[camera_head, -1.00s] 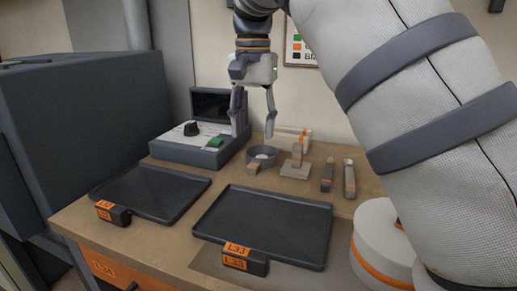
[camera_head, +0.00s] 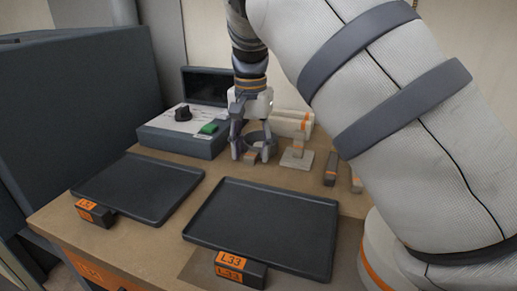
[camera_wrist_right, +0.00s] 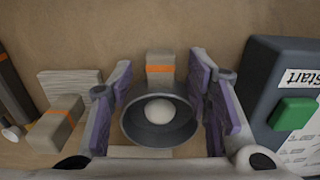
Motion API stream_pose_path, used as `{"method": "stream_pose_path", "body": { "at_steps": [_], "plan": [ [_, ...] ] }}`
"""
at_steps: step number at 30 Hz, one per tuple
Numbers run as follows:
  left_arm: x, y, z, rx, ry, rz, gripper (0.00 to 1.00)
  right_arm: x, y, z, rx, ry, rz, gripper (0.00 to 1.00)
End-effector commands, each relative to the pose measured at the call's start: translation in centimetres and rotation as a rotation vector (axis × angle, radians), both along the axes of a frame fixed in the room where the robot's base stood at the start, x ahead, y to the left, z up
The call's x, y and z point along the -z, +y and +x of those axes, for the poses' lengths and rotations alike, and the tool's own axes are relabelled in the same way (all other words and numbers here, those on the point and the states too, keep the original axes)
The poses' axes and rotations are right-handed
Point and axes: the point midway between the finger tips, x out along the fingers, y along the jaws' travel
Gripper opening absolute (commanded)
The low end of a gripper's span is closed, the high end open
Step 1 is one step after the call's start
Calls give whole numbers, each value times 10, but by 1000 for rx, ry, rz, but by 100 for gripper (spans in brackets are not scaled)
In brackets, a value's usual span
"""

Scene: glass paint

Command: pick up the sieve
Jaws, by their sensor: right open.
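The sieve (camera_head: 259,137) is a round dark-rimmed bowl with a short beige, orange-banded handle, standing on the table near the dark box device. In the right wrist view the sieve (camera_wrist_right: 160,133) shows from above, with a pale round middle and its handle pointing up the picture. My right gripper (camera_head: 251,153) points down with its fingers low, one on each side of the sieve. The right wrist view shows the purple-padded fingers (camera_wrist_right: 160,95) spread around the bowl, with gaps beside it. My left gripper is out of view.
A block-handled tool with a flat base (camera_head: 297,155) stands close to the right. White rolls (camera_head: 292,122) lie behind. The device with a green button (camera_head: 208,128) is close left. Black trays (camera_head: 270,188) (camera_head: 120,162) fill the front.

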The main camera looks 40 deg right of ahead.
Motion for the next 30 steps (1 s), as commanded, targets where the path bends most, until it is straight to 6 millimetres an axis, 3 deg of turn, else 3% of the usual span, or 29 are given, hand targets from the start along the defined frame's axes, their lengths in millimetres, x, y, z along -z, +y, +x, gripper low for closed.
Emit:
{"method": "stream_pose_path", "body": {
  "at_steps": [7, 13, 24, 30],
  "plan": [
    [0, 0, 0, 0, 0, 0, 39, 5, 0, 0, 1, 0, 0, 45],
    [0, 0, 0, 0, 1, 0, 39, 5, 0, 0, 1, 0, 0, 0],
    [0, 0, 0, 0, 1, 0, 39, 1, 0, 1, 0, -1, 0, 0],
    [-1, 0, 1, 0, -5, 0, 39, -35, 4, -1, -2, -5, -1, 0]
  ]
}}
